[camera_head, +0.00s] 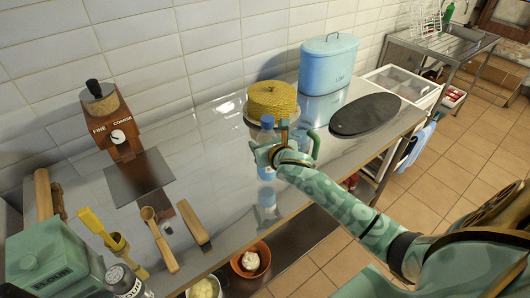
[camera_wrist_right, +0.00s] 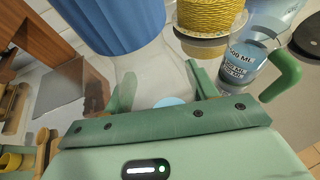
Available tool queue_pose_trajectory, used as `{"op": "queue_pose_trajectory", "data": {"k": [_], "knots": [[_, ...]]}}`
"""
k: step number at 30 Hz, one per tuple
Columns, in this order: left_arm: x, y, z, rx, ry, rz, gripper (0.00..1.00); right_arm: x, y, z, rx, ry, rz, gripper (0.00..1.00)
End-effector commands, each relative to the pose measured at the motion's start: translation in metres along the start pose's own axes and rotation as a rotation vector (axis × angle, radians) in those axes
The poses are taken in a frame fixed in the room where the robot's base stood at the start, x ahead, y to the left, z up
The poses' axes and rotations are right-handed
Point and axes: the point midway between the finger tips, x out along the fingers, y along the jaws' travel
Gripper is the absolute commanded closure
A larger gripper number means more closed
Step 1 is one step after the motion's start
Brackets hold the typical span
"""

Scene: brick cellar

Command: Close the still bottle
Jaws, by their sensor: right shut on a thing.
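The bottle (camera_head: 267,136) is clear and bluish with a blue top and stands upright on the steel counter. In the right wrist view its ribbed blue cap (camera_wrist_right: 112,18) fills the upper left, close to the camera. I cannot tell how far the cap is closed. My right gripper (camera_head: 266,154) reaches in from the right and is shut around the bottle's body below the cap. In the right wrist view its two green fingers (camera_wrist_right: 163,82) stand either side of the clear body. My left gripper is not in view.
A measuring jug (camera_wrist_right: 242,62) with a green handle stands right of the bottle. Behind are a yellow woven cake-like item (camera_head: 272,99), a blue lidded tin (camera_head: 328,65) and a dark oval board (camera_head: 365,115). A grinder (camera_head: 115,125) and wooden utensils stand left.

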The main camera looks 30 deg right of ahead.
Motion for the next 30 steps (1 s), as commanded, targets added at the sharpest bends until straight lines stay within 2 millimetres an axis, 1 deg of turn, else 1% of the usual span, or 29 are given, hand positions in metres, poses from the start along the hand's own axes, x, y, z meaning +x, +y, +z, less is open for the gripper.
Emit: {"op": "queue_pose_trajectory", "data": {"k": [3,5,9,12,20,24,25,26,27,30], "knots": [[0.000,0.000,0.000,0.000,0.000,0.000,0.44,0.001,0.000,0.000,0.000,-0.001,0.000,1.00],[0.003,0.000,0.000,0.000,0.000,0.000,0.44,0.005,-0.001,-0.004,0.001,0.000,-0.001,1.00],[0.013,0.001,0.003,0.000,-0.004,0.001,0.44,0.015,-0.001,-0.025,0.003,0.003,0.001,1.00],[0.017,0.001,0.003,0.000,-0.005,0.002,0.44,0.018,-0.002,-0.032,0.001,0.001,0.000,1.00],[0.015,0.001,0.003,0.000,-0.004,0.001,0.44,0.018,-0.002,-0.031,0.000,-0.001,0.001,1.00],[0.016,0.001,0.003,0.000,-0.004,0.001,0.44,0.019,-0.002,-0.034,-0.001,0.000,0.001,1.00],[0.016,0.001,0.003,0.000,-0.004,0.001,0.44,0.019,-0.002,-0.035,-0.001,0.001,0.001,0.40],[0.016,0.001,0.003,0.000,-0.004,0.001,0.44,0.019,-0.002,-0.035,-0.001,0.001,0.001,0.31],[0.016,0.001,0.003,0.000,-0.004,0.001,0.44,0.019,-0.002,-0.035,-0.001,0.001,0.001,0.21],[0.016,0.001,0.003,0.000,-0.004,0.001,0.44,0.019,-0.002,-0.035,-0.001,0.001,0.000,0.21]]}}
